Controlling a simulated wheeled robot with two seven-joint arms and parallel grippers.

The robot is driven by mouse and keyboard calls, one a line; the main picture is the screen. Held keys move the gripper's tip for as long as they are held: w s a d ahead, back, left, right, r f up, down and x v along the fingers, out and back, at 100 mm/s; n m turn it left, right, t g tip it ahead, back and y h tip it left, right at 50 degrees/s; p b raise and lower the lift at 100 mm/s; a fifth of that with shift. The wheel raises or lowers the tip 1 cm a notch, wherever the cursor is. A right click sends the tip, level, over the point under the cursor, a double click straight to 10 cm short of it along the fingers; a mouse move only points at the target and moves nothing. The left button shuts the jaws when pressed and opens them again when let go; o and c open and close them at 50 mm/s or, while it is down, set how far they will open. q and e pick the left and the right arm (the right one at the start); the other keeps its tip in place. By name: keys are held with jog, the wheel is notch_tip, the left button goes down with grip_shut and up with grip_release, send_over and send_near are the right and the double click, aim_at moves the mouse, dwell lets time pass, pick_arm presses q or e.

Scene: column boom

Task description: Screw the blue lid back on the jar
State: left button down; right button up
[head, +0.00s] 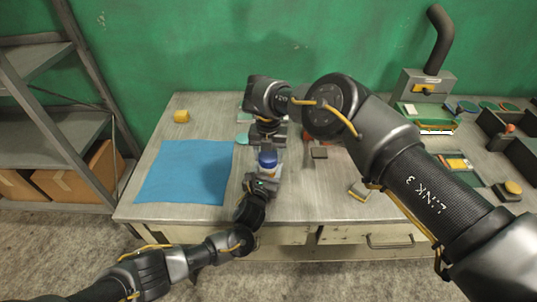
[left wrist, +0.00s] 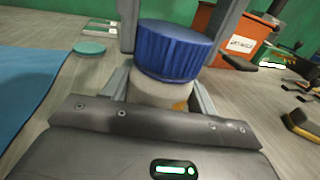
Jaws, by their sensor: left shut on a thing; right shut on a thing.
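The jar (left wrist: 160,93), pale with an orange patch, stands upright between the fingers of my left gripper (left wrist: 160,97). In the head view my left gripper (head: 264,178) reaches it from the front of the table. The blue lid (left wrist: 174,50) sits on top of the jar; it also shows in the head view (head: 267,160). I cannot tell how far its thread is engaged. My right gripper (head: 268,146) comes down from above, and its two fingers flank the lid in the left wrist view. Both grippers are shut on what they hold. The jar's lower part is hidden.
A teal disc (left wrist: 90,47) and a labelled orange-red bin (left wrist: 245,44) stand behind the jar. A yellow-and-black block (head: 360,190) lies right. The front middle is clear.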

jog(key=o, duration=1.2)
jog(key=shift+c, duration=0.2)
notch_tip(320, 180, up, 12)
pick_arm(q)
jog(key=shift+c, duration=1.9)
grip_release()
jog(key=shift+s, duration=0.1)
jog(key=v, duration=1)
jog(key=shift+s+a, duration=0.1)
jog(key=shift+s, duration=0.2)
pick_arm(e)
jog(key=shift+f, duration=0.15)
